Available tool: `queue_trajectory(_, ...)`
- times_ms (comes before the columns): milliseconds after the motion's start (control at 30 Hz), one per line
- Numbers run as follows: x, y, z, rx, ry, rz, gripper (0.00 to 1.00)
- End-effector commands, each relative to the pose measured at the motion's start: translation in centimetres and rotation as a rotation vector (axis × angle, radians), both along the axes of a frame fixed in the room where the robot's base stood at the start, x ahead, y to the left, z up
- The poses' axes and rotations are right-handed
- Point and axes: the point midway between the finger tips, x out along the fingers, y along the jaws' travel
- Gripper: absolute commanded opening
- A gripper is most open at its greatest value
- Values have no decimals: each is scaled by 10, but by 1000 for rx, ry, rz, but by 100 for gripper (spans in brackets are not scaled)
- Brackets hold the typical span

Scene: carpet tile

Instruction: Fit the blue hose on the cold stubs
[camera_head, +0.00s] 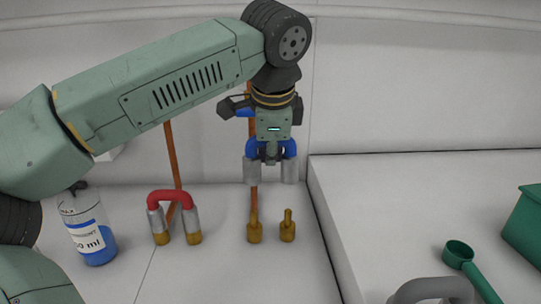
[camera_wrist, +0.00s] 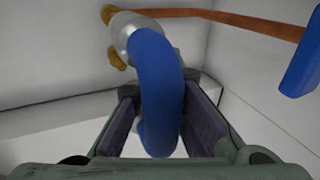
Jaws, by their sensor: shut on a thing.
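The blue hose (camera_head: 291,148) is a short U-shaped piece with a grey metal sleeve on each end, hanging downward. My gripper (camera_head: 271,156) is shut on its bend, and the wrist view shows the blue hose (camera_wrist: 156,80) between the fingers (camera_wrist: 163,125). The cold stubs are two upright brass stubs, left (camera_head: 255,230) and right (camera_head: 287,228). In the head view the sleeves are above the stubs in the picture, with a visible gap. In the wrist view, brass (camera_wrist: 116,57) shows beside the far sleeve; the near sleeve is mostly hidden.
A red hose (camera_head: 171,195) sits on two brass stubs at left, beside a blue-labelled bottle (camera_head: 88,230). Copper pipes (camera_head: 172,155) run up the back wall. A raised white ledge (camera_head: 400,200) at right bears a green scoop (camera_head: 459,253), a green box (camera_head: 525,225) and a grey curved object (camera_head: 435,289).

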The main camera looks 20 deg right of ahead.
Motion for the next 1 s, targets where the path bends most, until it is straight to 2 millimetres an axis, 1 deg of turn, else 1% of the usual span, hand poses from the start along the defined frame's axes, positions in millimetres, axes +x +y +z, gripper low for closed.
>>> queue_trajectory(167,0,0,-3,0,-2,2,0)
queue_trajectory(700,0,0,-53,-1,0,-1,0)
queue_trajectory(833,0,0,-58,-1,0,-1,0)
queue_trajectory(1000,0,0,-59,-1,0,-1,0)
